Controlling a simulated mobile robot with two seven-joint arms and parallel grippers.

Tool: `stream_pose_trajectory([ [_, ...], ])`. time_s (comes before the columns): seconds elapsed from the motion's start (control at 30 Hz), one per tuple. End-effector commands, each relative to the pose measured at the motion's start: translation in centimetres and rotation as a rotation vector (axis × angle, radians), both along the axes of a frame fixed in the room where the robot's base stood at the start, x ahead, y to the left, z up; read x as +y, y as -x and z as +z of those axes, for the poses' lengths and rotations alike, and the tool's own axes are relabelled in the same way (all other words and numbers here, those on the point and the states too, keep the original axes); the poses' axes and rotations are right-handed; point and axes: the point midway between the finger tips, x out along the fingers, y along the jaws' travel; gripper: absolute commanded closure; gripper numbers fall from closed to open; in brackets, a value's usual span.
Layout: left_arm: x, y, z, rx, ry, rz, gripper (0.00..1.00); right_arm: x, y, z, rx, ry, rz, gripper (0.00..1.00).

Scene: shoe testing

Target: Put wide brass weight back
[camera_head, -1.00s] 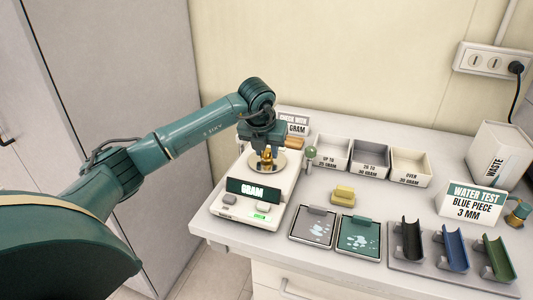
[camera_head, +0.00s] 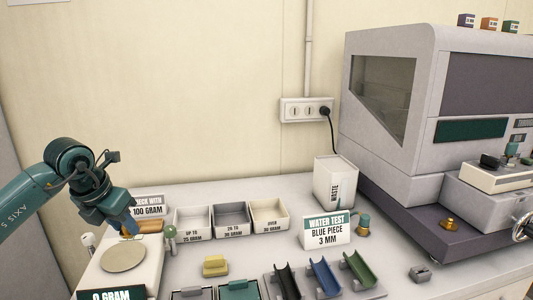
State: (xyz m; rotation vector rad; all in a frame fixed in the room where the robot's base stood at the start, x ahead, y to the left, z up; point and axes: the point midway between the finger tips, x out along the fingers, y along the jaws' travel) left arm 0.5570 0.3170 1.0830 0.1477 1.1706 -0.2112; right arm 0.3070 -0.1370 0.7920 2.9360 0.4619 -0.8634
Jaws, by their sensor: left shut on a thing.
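My left gripper (camera_head: 124,231) is shut at the near left end of the wooden block (camera_head: 148,227), behind the scale. The brass weight is mostly hidden by the jaws, and I cannot make out its shape. I cannot tell whether it touches the block. The scale's round pan (camera_head: 123,258) is empty, and its display (camera_head: 112,295) reads 0 GRAM. A sign reading 100 GRAM (camera_head: 148,206) stands behind the block. My right gripper is not in view.
A green-topped post (camera_head: 170,235) stands close right of the block. Three trays, the middle one grey (camera_head: 231,218), lie further right. A yellow block (camera_head: 215,266) sits in front of them. A large machine (camera_head: 400,100) fills the right side.

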Motion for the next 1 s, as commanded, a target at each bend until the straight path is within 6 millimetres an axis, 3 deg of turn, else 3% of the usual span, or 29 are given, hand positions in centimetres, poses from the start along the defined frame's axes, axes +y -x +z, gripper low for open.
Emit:
stream_pose_trajectory([
  [0.57, -7.6, 6.6, -5.1, 0.001, 0.003, -1.439, 0.98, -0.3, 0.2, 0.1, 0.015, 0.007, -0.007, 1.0],
  [1.0, -11.6, 14.1, -8.1, 0.002, 0.001, -2.608, 0.98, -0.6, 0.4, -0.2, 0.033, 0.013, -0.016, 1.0],
])
